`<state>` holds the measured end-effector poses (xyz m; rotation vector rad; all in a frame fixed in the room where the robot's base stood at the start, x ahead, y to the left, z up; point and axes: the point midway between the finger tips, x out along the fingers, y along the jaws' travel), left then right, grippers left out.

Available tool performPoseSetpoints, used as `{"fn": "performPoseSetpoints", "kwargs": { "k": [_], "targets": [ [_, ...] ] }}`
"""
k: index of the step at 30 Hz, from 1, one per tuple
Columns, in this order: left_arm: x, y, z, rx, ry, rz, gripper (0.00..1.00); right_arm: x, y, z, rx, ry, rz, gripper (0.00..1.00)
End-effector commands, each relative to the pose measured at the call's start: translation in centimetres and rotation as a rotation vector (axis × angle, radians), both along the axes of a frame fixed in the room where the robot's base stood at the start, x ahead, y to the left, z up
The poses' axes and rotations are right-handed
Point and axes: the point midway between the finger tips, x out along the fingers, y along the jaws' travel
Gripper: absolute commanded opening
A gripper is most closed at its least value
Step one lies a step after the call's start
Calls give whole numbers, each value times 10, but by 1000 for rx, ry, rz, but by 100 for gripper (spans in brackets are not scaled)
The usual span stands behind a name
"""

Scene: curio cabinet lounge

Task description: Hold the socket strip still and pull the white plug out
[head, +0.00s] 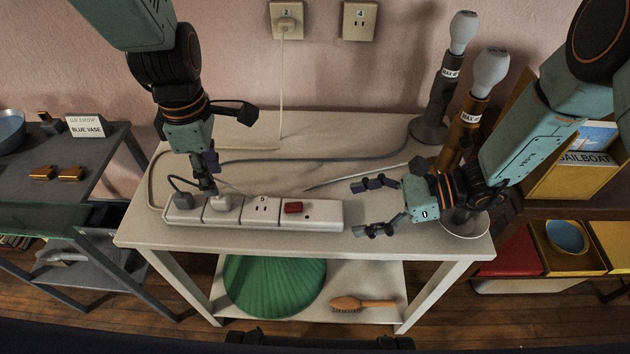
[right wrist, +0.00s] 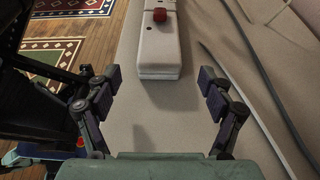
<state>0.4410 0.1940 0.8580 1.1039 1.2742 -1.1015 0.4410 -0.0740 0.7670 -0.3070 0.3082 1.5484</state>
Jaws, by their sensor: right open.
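The white socket strip (head: 262,214) lies along the table top, with a red switch (head: 293,207). The white plug (head: 221,204) sits in the strip, right of a dark grey plug (head: 183,201). My left gripper (head: 208,186) points down just above the white plug; its fingers overlap in view, so I cannot tell its opening or whether it touches the plug. My right gripper (head: 356,210) is open and empty off the strip's right end. In the right wrist view, the strip's end (right wrist: 160,60) lies ahead, between the lines of my right gripper's fingers (right wrist: 160,78).
Cables run over the table (head: 350,130) behind the strip. Two lamps (head: 489,72) stand at the back right. Wall sockets (head: 287,19) are above. A green shade (head: 272,285) and a brush (head: 362,304) lie on the lower shelf.

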Motion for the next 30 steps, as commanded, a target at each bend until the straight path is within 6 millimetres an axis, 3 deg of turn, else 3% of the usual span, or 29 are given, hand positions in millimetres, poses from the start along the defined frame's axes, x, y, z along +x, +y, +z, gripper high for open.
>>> {"fn": "performPoseSetpoints", "kwargs": {
  "k": [10, 23, 30],
  "targets": [
    [0, 0, 0, 0, 1, -1, 38, -1, 45, -19, -1, 1, 3, 81],
    [0, 0, -1, 0, 2, -1, 38, 0, 55, -23, 0, 0, 0, 81],
    [0, 0, -1, 0, 1, -1, 38, 0, 55, -23, 0, 0, 0, 62]
  ]
}}
